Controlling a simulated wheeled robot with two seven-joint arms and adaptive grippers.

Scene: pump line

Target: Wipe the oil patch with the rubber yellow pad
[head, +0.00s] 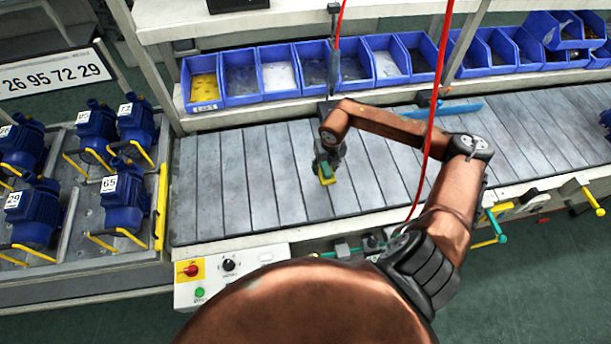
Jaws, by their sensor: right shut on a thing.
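My right gripper (326,168) points down over the grey slatted conveyor (225,190), near its middle. It is shut on the yellow pad (327,180), a small block that looks yellow and green and shows below the fingers. The pad is at or just above the slats; I cannot tell whether it touches them. I cannot make out the oil patch clearly; the slats around the pad look only slightly darker, and the gripper and pad hide part of that area. My left gripper is not in view.
Blue bins (241,78) line the shelf behind the conveyor. Blue pumps (123,196) stand on a rack at the left. A red hose (436,100) hangs in front of my right arm. A control box (228,265) sits at the front edge. The conveyor's left part is clear.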

